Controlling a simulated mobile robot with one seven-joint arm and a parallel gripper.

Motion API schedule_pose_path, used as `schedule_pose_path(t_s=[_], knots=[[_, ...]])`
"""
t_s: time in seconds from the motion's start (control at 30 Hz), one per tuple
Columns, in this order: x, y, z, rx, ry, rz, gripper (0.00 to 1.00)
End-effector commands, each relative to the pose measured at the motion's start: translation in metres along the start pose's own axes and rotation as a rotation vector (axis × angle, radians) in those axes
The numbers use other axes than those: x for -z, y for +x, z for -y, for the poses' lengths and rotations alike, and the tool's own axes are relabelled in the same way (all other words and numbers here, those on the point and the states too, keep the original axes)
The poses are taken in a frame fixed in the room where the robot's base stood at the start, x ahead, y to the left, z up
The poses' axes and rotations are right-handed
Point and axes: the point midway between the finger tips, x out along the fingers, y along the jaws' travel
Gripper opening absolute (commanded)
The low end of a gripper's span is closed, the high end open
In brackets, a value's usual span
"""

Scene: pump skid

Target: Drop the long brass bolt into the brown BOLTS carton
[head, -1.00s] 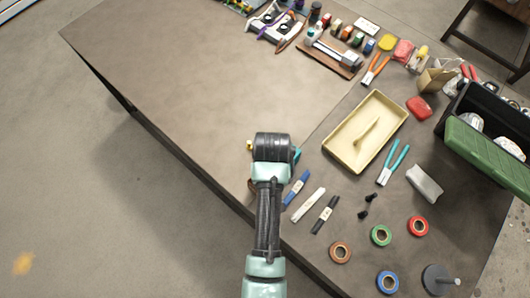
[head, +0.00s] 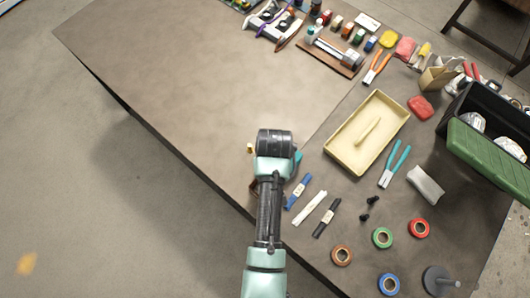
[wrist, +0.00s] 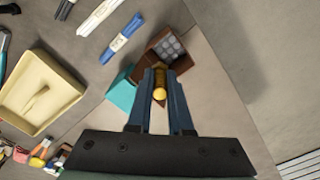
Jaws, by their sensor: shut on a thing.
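The long brass bolt (wrist: 159,92) is between the two blue fingers of my gripper (wrist: 160,80) in the wrist view, its rounded yellow end towards the camera. A brown carton (wrist: 148,60) lies just beyond the fingertips, with a grey dotted patch in it. No lettering on it can be read. The bolt appears in front of the carton; the height between them cannot be told. In the head view, my wrist hides the fingers and most of the carton. A small yellow end of the bolt (head: 250,148) shows left of my wrist.
A teal box (wrist: 121,92) stands right beside the carton. Cable-tie bundles (head: 327,215), a cream tray (head: 345,165), teal pliers (head: 394,165) and tape rolls (head: 382,237) lie to the right in the head view. The table's left part is clear, and its front edge is close to the carton.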

Motion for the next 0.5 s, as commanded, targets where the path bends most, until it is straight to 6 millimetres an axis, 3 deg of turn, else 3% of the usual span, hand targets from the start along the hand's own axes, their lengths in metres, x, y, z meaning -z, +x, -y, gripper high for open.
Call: schedule_pose_path(t_s=[0.1, 0.43, 0.47, 0.5], knots=[[-0.0001, 0.0139, -0.0001, 0.0, 0.0, 0.0, 0.0], [-0.0001, 0.0137, -0.0001, 0.0, 0.0, 0.0, 0.0], [-0.0001, 0.0137, -0.0001, 0.0, 0.0, 0.0, 0.23], [-0.0001, 0.0137, -0.0001, 0.0, 0.0, 0.0, 0.31]])
